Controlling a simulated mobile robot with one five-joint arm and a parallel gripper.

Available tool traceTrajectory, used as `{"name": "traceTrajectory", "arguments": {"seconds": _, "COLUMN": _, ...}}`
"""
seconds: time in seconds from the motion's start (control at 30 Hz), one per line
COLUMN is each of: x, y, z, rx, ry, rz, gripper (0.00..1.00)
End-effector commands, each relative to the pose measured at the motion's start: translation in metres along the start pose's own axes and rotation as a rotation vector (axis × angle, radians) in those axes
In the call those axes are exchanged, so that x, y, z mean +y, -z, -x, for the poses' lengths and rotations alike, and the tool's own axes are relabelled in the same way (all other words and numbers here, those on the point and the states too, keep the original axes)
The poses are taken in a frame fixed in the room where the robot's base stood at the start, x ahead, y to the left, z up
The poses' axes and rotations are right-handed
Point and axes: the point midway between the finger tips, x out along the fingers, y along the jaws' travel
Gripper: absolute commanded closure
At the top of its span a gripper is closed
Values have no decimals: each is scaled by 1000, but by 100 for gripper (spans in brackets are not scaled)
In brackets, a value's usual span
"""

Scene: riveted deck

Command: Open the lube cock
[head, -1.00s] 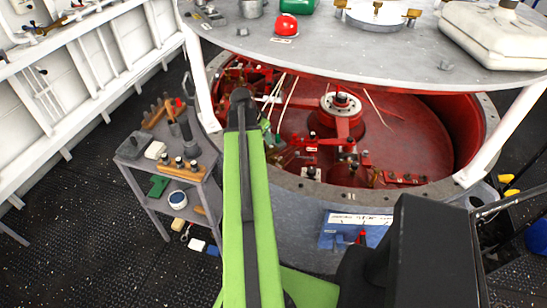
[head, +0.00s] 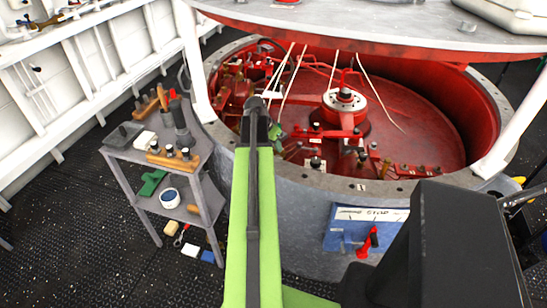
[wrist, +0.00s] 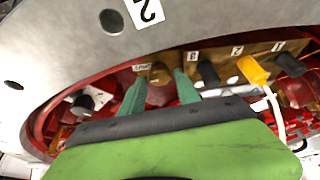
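In the wrist view, my gripper (wrist: 161,90) has two teal fingers standing apart. A brown, brass-like cock (wrist: 160,74) shows between them, with a small label (wrist: 141,68) beside it that is too blurred to read surely. I cannot tell if the fingers touch it. None is clearly marked as the lube cock. In the head view, my gripper (head: 276,134) is inside the near left rim of the red tub, small and partly hidden.
The tub's grey rim (head: 330,183) curves close to my arm. The round table top (head: 390,30) hangs over the tub on white legs. A grey tool shelf (head: 150,172) stands at the left.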

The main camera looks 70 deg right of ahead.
Motion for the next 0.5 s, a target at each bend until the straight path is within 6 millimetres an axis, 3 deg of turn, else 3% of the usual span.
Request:
{"name": "traceTrajectory", "arguments": {"seconds": 0.07, "x": 0, "y": -1, "z": -13, "rx": 0, "ry": 0, "rz": 0, "gripper": 61}}
{"name": "traceTrajectory", "arguments": {"seconds": 0.33, "x": 0, "y": 0, "z": -11, "rx": 0, "ry": 0, "rz": 0, "gripper": 61}}
{"name": "traceTrajectory", "arguments": {"seconds": 0.5, "x": 0, "y": 1, "z": -11, "rx": 0, "ry": -1, "rz": -1, "gripper": 82}}
